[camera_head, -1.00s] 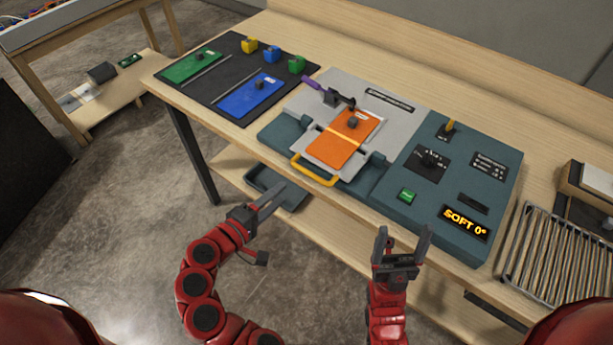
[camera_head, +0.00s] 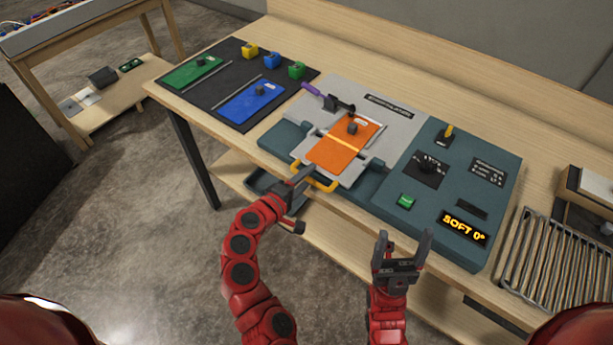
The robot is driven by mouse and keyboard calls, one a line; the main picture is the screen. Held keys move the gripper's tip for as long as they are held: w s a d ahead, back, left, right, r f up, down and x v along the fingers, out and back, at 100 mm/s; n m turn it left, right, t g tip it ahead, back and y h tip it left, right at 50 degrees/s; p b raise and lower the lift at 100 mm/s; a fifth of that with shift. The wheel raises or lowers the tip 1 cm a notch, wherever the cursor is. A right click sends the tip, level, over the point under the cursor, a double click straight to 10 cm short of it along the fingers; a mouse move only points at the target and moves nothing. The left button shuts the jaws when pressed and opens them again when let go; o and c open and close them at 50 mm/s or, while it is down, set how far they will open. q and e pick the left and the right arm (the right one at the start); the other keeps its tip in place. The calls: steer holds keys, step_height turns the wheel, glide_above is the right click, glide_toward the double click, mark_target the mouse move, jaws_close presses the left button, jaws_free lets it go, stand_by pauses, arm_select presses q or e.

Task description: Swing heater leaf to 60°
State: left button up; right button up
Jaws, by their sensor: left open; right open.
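The heater leaf is a grey plate with an orange panel (camera_head: 335,155) on it, lying flat on the console (camera_head: 385,185). A yellow handle (camera_head: 323,186) sticks out at its front edge. The display (camera_head: 464,229) reads "SOFT 0°". My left gripper (camera_head: 305,180) is at the yellow handle's left part, overlapping it in the picture; I cannot tell whether it touches. Its fingers are open. My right gripper (camera_head: 403,243) is open and empty, in front of the console's front edge, below the green button (camera_head: 406,201).
A black mat (camera_head: 225,75) with green and blue panels and small coloured blocks lies left of the console. A wire rack (camera_head: 550,262) is at the right. A dark tray (camera_head: 262,183) sits below the table top.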

arm_select(q)
jaws_close()
stand_by(1.4)
